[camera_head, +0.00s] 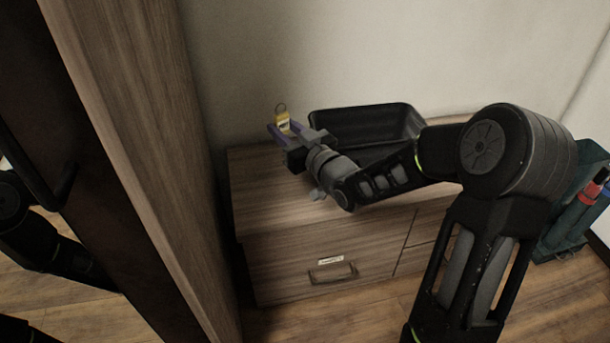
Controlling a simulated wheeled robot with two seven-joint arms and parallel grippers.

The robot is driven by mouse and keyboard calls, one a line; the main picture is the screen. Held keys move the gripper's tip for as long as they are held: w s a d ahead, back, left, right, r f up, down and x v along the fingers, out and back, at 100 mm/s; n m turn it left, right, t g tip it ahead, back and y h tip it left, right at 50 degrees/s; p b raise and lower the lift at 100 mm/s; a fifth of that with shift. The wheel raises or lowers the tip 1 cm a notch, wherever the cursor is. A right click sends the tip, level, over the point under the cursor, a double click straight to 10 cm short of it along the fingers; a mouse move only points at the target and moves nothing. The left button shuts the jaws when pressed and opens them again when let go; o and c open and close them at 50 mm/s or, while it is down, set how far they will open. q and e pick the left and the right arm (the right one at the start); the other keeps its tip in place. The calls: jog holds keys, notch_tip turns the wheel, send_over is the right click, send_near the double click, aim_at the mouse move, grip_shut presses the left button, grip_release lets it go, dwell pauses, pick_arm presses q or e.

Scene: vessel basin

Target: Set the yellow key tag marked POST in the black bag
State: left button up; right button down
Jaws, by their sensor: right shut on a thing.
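The small yellow key tag (283,121) with a ring on top is held between the fingers of my right gripper (281,131). It is upright above the left part of the wooden cabinet. Any marking on it is too small to read. An open black container (385,117), which looks more like a rigid bin than a bag, stands on the cabinet top against the wall, to the right of the tag. My right forearm hides part of its front.
The cabinet top (258,190) is clear at the left. A tall wooden panel (150,130) rises close on the left. The cabinet has drawers with a handle (332,273). A teal box (575,215) with coloured items stands at the right.

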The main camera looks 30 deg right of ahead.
notch_tip(320, 180, down, 12)
jog(key=b, duration=0.3)
jog(key=shift+b, duration=0.4)
jog(key=shift+f+b, duration=0.8)
jog(key=shift+f, duration=1.05)
jog(key=shift+f, duration=0.1)
jog(key=shift+f, duration=0.15)
jog(key=c, duration=1)
grip_release()
